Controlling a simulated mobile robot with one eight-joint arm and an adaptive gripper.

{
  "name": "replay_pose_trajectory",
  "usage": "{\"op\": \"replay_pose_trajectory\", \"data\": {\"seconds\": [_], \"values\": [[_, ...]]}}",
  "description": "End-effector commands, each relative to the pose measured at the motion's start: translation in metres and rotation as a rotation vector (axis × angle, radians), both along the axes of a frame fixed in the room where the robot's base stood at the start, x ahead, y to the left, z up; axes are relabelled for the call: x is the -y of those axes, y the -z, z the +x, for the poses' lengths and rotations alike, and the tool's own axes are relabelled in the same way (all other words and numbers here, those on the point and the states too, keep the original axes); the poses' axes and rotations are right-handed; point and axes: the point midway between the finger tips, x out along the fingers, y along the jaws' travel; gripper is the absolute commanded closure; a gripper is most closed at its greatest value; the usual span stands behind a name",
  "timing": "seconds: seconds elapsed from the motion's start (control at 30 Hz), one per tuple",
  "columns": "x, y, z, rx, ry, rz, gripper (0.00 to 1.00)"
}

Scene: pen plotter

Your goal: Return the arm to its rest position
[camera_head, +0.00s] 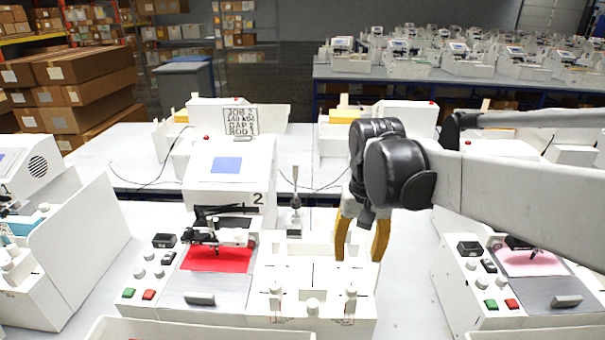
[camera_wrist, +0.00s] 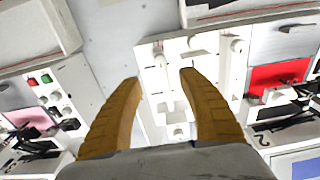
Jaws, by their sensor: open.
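My gripper (camera_head: 362,240) has two yellow-brown fingers and is open and empty. In the head view it hangs above the right part of a white fixture block (camera_head: 265,300) with several pegs and knobs. My arm comes in from the right side. In the wrist view the fingertips of my gripper (camera_wrist: 160,75) are spread apart over the same white block (camera_wrist: 205,80), with nothing between them. The plotter marked 2 (camera_head: 225,190) stands just left of the block, with a red sheet (camera_head: 218,259) under its pen carriage (camera_head: 222,236).
Another plotter with a pink sheet (camera_head: 530,263) stands at the right, partly behind my arm. A white panelled machine (camera_head: 75,250) is at the left. A white tray (camera_head: 200,330) lies along the front edge. A sign (camera_head: 240,121) stands behind plotter 2. Stacked boxes (camera_head: 85,80) are at the back left.

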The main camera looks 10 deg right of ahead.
Motion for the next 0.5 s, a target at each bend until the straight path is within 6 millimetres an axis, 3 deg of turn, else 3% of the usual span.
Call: {"op": "replay_pose_trajectory", "data": {"seconds": [0.3, 0.5], "values": [[0.000, 0.034, -0.062, 0.299, -0.099, -0.019, 0.52], [0.000, 0.061, -0.091, 0.483, -0.159, -0.045, 0.52]]}}
